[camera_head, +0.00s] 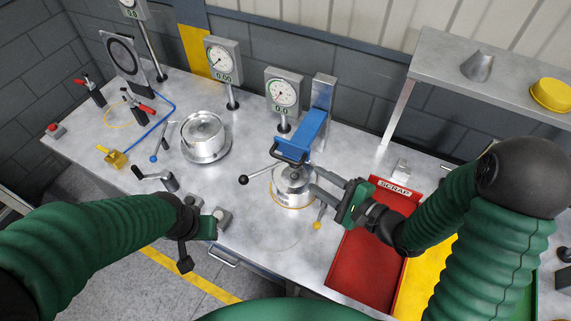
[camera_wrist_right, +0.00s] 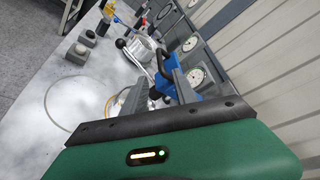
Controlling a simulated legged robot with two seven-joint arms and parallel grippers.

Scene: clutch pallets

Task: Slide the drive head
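The drive head (camera_head: 307,128) is a blue block with a black handle (camera_head: 290,154), mounted on a grey upright (camera_head: 323,95). Below it, a round metal clutch unit (camera_head: 293,184) sits on the bench. My right gripper (camera_head: 314,181) reaches in from the right, its two fingers apart beside the handle and the unit's upper right. In the wrist view the blue drive head (camera_wrist_right: 180,80) and its handle appear beyond and between the spread fingers (camera_wrist_right: 160,90); I cannot tell whether they touch. My left gripper (camera_head: 192,245) hangs at the bench's front edge; its fingers are unclear.
A red SCRAP tray (camera_head: 373,255) lies under my right arm, with a yellow tray (camera_head: 427,270) beside it. Another round metal unit (camera_head: 204,135) and dial gauges (camera_head: 223,62) stand left and behind. A ball-ended lever (camera_head: 243,180) sticks out left. A shelf (camera_head: 480,75) overhangs back right.

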